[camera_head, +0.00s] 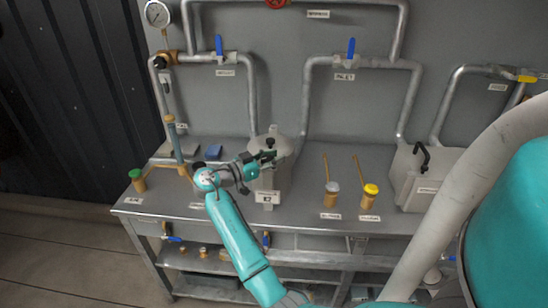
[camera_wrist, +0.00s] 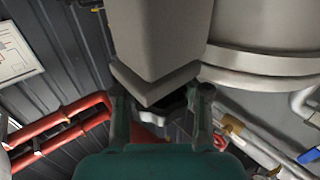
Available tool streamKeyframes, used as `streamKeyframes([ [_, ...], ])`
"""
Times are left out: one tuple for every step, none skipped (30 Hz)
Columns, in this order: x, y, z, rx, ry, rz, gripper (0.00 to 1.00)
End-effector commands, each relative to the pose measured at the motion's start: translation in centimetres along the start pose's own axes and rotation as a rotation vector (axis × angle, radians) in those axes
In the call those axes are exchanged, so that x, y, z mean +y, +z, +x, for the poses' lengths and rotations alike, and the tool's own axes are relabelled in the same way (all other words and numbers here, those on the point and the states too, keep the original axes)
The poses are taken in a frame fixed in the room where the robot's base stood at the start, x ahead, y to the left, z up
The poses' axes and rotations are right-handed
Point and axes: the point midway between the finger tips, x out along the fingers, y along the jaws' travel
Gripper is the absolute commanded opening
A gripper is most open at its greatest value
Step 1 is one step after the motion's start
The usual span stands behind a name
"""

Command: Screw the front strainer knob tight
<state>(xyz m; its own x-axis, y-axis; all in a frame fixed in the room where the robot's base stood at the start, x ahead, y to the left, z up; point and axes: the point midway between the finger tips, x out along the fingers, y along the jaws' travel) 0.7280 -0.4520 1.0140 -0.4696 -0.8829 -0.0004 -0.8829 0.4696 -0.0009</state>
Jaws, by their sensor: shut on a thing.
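The strainer (camera_head: 285,180) is a grey upright housing with a lid on the steel bench, with a label on its front. My gripper (camera_head: 264,160) is at its upper front. In the wrist view a grey square-edged block (camera_wrist: 158,45) of the housing fills the upper middle. My gripper (camera_wrist: 161,97) has its two fingers either side of a dark knob (camera_wrist: 177,108) at the end of that block and is shut on it. The knob is mostly hidden behind the gripper's body, so how far it is screwed in cannot be told.
A green-capped item (camera_head: 136,176) and a blue block (camera_head: 213,152) are left on the bench. Pipes with blue-handled valves (camera_head: 351,48) run behind.

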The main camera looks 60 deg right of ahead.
Motion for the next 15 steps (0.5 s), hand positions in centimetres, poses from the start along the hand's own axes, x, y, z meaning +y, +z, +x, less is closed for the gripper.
streamKeyframes([
  [-0.11,0.25,-0.24,-0.003,-0.005,-0.004,0.05],
  [-0.11,0.26,-0.24,-0.003,-0.005,-0.004,0.05],
  [-0.11,0.25,-0.24,-0.003,-0.005,-0.004,0.05],
  [-0.11,0.26,-0.24,-0.003,-0.005,-0.005,0.43],
  [-0.11,0.25,-0.24,-0.003,-0.005,-0.005,0.5],
  [-0.1,0.24,-0.22,-0.002,-0.005,-0.004,0.56],
  [-0.1,0.22,-0.2,-0.002,-0.005,-0.004,0.56],
  [-0.09,0.19,-0.18,-0.002,-0.004,-0.004,0.56],
  [-0.08,0.17,-0.16,-0.002,-0.004,-0.003,0.56],
  [-0.07,0.15,-0.14,-0.002,-0.003,-0.003,0.56],
  [-0.07,0.14,-0.13,-0.001,-0.003,-0.002,0.56],
  [-0.06,0.12,-0.11,-0.001,-0.003,-0.002,0.56],
  [-0.06,0.11,-0.1,-0.001,-0.003,-0.002,0.56],
  [-0.05,0.1,-0.1,-0.001,-0.002,-0.002,0.56],
  [-0.05,0.08,-0.15,-0.001,-0.002,-0.002,0.56],
])
